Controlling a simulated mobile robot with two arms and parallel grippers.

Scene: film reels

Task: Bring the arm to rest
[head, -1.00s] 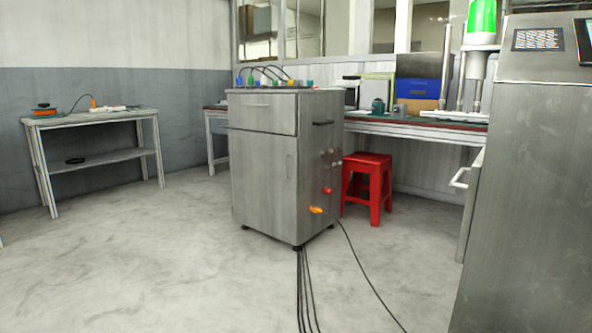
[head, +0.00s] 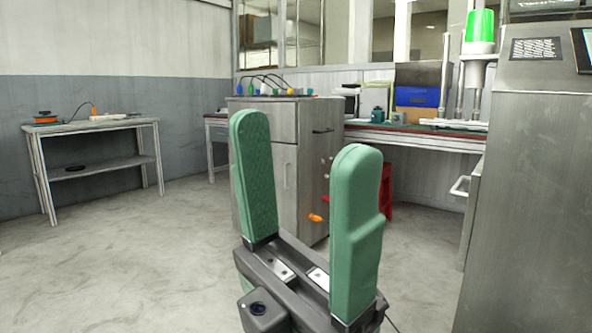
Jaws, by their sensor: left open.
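My left gripper (head: 305,195) stands large in the lower middle of the head view, its two green padded fingers pointing up. The fingers are wide apart and nothing is between them. It is in front of the grey metal cabinet (head: 285,178) and hides part of it, as well as most of the red stool (head: 386,190). My right gripper is not in view.
A light table with a lower shelf (head: 95,165) stands at the left, with an orange reel (head: 45,118) on top. A workbench (head: 420,138) runs along the back. A tall steel machine (head: 530,200) fills the right side. Open floor (head: 120,260) lies at the left.

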